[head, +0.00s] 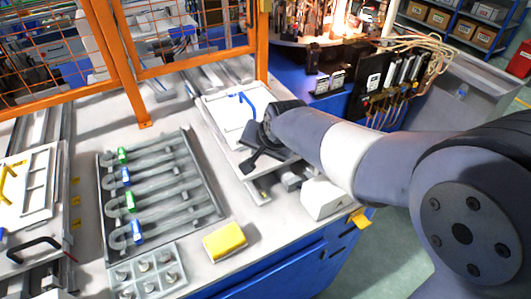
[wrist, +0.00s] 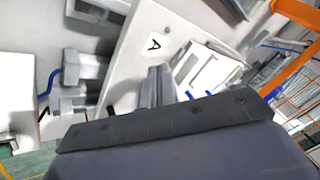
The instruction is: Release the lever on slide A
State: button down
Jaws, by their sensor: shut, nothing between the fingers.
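Slide A (head: 222,112) is the white plate on rails at the right of the table in the head view. A bent blue tube (head: 246,100) lies on it. In the wrist view the white plate (wrist: 128,62) carries a label "A" (wrist: 154,44). My gripper (head: 252,163) is over the near end of this slide. In the wrist view its fingers (wrist: 154,72) are together and empty, just in front of the plate near the label. I cannot clearly make out the lever; my gripper and wrist hide part of the slide's near end.
A rack (head: 208,208) of bent grey tubes with green and blue clips stands left of slide A. A yellow sponge (head: 225,241) and a white box (head: 322,198) sit near the front edge. Another slide (head: 38,205) is far left. An orange fence post (head: 262,45) rises behind.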

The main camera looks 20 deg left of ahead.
jog(key=shift+w+a, duration=0.15)
jog(key=shift+a, duration=0.4)
jog(key=shift+w+a, duration=0.15)
jog(key=shift+a, duration=0.45)
